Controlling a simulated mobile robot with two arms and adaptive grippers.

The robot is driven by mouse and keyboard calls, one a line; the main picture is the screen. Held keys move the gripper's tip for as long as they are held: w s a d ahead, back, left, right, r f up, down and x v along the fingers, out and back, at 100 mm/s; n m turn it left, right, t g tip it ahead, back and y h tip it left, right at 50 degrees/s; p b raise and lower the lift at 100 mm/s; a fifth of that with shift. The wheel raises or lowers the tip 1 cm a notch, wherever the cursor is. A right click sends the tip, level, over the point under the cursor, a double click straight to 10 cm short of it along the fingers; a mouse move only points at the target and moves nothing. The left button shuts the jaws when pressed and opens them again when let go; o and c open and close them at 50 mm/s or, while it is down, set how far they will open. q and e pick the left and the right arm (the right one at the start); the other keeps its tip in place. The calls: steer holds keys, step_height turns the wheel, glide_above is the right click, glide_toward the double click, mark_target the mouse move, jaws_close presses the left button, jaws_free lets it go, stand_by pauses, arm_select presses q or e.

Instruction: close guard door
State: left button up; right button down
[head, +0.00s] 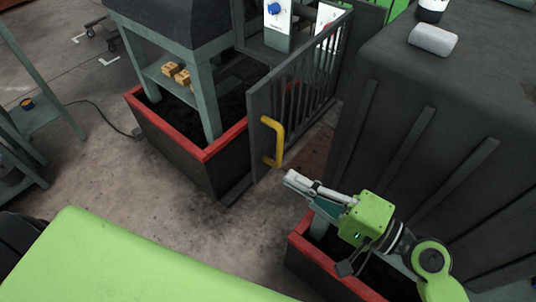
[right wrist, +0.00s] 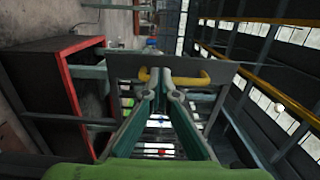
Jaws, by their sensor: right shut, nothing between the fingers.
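The guard door (head: 262,105) is a dark grey barred panel standing open, its free edge swung out towards me. A yellow handle (head: 279,140) is fixed upright near that free edge. My right gripper (head: 290,176) is shut and empty, just right of and below the handle's lower end. In the right wrist view the closed fingertips (right wrist: 160,76) overlap the handle (right wrist: 190,79), in front of the door's plate (right wrist: 222,70). I cannot tell whether they touch it. My left gripper is not in view.
A red-rimmed planter-like box (head: 170,150) under a grey-green stand is left of the door. A big dark ribbed housing (head: 400,110) stands right, with another red-edged box (head: 310,255) below it. Bare concrete floor (head: 110,180) lies open at left.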

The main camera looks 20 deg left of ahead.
mark_target(256, 157)
steer(key=p+x, duration=0.2)
steer(key=x, duration=0.4)
steer(key=shift+r, duration=0.1)
steer(key=shift+w+a+p, duration=0.1)
steer(key=shift+a+p, duration=0.25)
steer(key=shift+a, duration=0.2)
